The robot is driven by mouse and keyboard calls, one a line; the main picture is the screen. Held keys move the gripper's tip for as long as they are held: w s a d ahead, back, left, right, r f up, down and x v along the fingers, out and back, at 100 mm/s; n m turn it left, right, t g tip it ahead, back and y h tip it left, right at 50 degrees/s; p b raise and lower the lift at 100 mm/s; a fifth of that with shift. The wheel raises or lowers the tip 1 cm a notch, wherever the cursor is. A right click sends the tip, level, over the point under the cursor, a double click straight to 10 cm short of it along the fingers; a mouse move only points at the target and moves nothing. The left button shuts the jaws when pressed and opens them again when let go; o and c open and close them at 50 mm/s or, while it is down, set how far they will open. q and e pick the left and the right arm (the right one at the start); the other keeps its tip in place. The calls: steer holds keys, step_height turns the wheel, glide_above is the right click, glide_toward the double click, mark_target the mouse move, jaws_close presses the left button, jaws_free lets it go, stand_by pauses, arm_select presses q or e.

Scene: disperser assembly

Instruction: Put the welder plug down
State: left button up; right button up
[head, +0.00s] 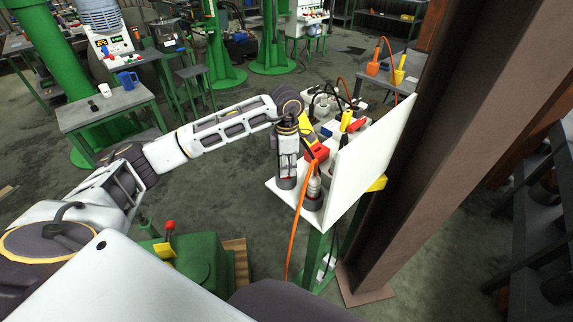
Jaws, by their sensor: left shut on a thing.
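My left gripper (287,172) reaches in from the left and points down over the near left corner of the white work table (273,186). It is shut on the welder plug, which is mostly hidden between the fingers. Just below the fingertips is a dark round base (286,183); I cannot tell whether the plug touches it. A second dark round base (313,203) with a silver fitting (314,186) stands close to the right. An orange cable (295,235) runs down over the table's edge. My right gripper is out of view.
A white upright panel (372,150) closes the table's right side. A brown steel column (440,130) stands to the right. Green machinery (195,262) stands in front; open floor lies to the left.

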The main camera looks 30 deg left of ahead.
arm_select(q)
steer(key=shift+f, duration=0.1)
steer(key=o, duration=0.7)
steer(key=shift+f, duration=0.1)
steer(key=o, duration=0.5)
steer(key=shift+c, duration=0.2)
steer(key=shift+r, duration=0.2)
steer(key=shift+r, duration=0.2)
steer(key=shift+r+b, duration=0.95)
steer(key=shift+r, duration=4.85)
